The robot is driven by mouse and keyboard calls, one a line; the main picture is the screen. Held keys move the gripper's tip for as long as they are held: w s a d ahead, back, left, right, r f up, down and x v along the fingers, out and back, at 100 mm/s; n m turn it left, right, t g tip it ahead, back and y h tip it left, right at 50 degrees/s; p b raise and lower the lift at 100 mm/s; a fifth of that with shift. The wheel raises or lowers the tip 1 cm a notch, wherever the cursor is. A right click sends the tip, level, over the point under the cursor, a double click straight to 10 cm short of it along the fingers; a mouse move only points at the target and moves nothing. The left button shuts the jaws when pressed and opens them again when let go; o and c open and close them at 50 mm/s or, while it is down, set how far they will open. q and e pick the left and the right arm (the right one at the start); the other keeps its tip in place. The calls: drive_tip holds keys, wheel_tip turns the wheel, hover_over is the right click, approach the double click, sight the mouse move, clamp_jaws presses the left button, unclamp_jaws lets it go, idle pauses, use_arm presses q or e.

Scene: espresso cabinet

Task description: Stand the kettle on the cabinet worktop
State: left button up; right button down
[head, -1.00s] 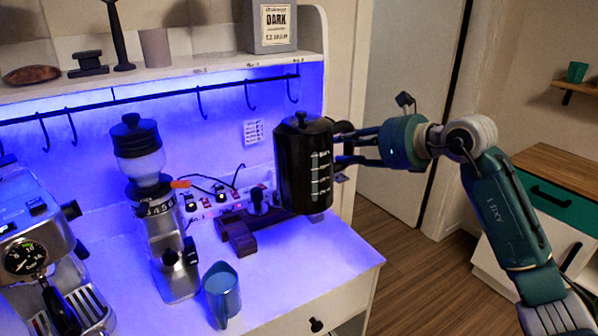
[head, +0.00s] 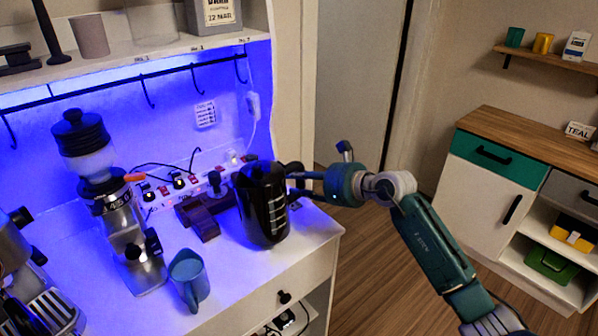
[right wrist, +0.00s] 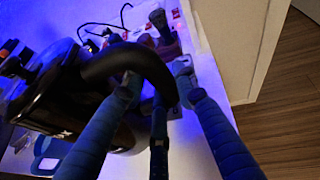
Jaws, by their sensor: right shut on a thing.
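The black kettle (head: 263,205), with pale marks on its side, is at the right end of the cabinet worktop (head: 235,270). It looks about upright, with its base low over or on the worktop; I cannot tell whether it touches. My right gripper (head: 297,184) is on its right side, shut on its handle. In the right wrist view the kettle's dark body (right wrist: 45,95) fills the left, and its curved handle (right wrist: 128,62) passes between the blue fingers of my gripper (right wrist: 158,88). My left gripper is not in view.
A dark wooden tamping stand (head: 200,220) is close left of the kettle, with a power strip (head: 165,190) behind. A blue jug (head: 188,278) and a grinder (head: 122,220) stand further left. The worktop's front right is clear. A shelf with hooks hangs above.

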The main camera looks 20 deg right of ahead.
wheel_tip(320, 180, down, 3)
drive_tip(key=shift+f+p, duration=0.15)
drive_tip(key=shift+p, duration=0.15)
drive_tip(key=shift+f, duration=0.1)
drive_tip(key=shift+f, duration=0.15)
drive_tip(key=c, duration=1.4)
unclamp_jaws()
drive_tip(key=shift+s+f, duration=0.15)
drive_tip(key=shift+f, duration=0.1)
drive_tip(key=shift+o, duration=0.2)
drive_tip(key=shift+r, duration=0.1)
